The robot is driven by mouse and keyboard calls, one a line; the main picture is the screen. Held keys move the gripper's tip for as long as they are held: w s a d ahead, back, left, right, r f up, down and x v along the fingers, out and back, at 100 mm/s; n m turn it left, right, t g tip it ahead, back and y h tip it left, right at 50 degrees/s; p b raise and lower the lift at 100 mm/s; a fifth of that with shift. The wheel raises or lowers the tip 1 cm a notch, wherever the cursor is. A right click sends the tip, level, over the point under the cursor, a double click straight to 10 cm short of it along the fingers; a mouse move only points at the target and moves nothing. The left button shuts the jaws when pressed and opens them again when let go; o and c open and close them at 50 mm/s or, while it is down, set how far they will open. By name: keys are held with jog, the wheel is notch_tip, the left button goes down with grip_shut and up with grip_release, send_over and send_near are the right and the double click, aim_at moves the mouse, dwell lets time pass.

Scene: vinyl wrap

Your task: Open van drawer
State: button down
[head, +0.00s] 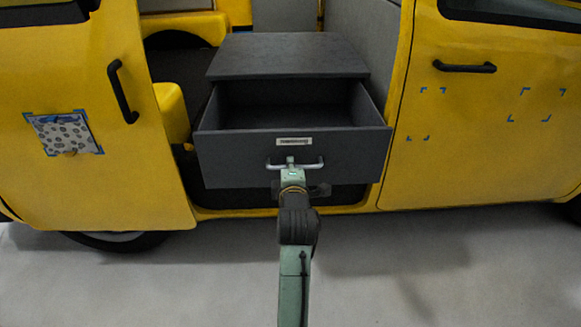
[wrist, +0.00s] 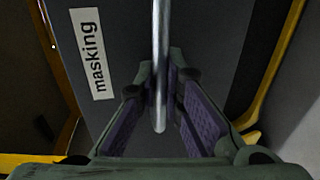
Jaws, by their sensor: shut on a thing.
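The grey van drawer (head: 233,158) is pulled well out of its dark cabinet (head: 287,55) inside the yellow van. Its inside is in view and looks empty. A silver bar handle (head: 312,164) runs across its front, below a white label. In the wrist view the label (wrist: 92,52) reads "masking" and the handle (wrist: 160,60) runs between my fingers. My gripper (wrist: 163,110), with purple finger pads, is shut on the handle. In the head view my gripper (head: 291,168) is at the middle of the drawer front and hides part of the handle.
The yellow van body stands on both sides, with a black door handle at left (head: 122,92) and another at right (head: 464,67). A patterned sheet (head: 66,133) is taped to the left panel. Blue corner marks are on the right panel. The grey floor (head: 180,285) in front is clear.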

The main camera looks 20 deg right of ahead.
dwell(0.3)
jog(key=c, duration=2)
grip_release()
jog(key=shift+o, duration=0.2)
jog(key=v, duration=0.7)
jog(key=shift+s, duration=0.25)
jog(key=shift+a, duration=0.15)
